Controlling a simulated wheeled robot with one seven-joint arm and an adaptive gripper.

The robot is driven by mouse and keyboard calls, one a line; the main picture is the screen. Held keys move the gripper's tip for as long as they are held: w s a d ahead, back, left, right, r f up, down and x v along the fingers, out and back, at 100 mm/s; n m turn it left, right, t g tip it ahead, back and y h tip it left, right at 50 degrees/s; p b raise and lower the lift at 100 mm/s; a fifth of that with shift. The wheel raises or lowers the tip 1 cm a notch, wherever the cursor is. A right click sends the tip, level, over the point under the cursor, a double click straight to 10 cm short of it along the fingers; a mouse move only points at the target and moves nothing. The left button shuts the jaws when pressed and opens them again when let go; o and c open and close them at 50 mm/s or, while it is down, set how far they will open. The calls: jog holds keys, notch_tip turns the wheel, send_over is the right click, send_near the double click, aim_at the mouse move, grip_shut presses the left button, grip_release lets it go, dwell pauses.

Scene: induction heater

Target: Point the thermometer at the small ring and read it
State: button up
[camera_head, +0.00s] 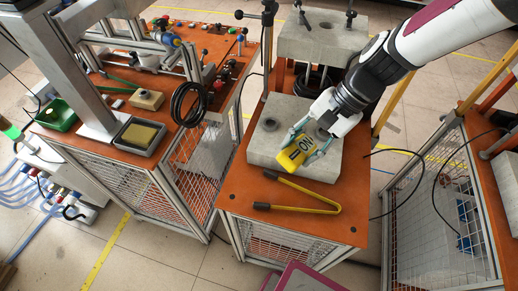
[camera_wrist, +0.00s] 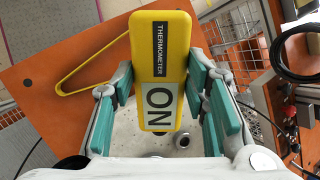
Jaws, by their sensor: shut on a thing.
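The yellow thermometer (camera_head: 294,157) has a label reading ON, and it is held over the lower grey block (camera_head: 262,150). My gripper (camera_head: 308,143) is shut on it, with teal finger pads on both sides. In the wrist view the thermometer (camera_wrist: 160,65) stands between the pads of my gripper (camera_wrist: 165,105), its THERMOMETER and ON labels facing the camera. A small round metal piece with a dark centre (camera_wrist: 183,140) shows on the block just beyond its lower end. I cannot tell whether this is the small ring. No temperature reading is visible.
Yellow tongs with black tips (camera_head: 297,194) lie on the orange tabletop (camera_head: 245,225) in front of the block. An upper grey block (camera_head: 318,38) stands behind. At left, another orange bench holds a black cable coil (camera_head: 188,104) and a sponge tray (camera_head: 139,136).

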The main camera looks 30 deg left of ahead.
jog(key=s+a+r+g+y+p, duration=0.1)
jog(key=s+a+r, duration=0.2)
jog(key=s+a, duration=0.35)
jog(key=w+f+b, duration=0.1)
jog(key=w, duration=0.1)
jog(key=w+d+f+b, duration=0.1)
jog(key=w+f+b, duration=0.1)
jog(key=shift+w+b, duration=0.1)
jog(key=shift+b, duration=0.2)
dwell(1.4)
notch_tip(320, 180, up, 9)
jog(key=p, duration=0.5)
dwell(0.8)
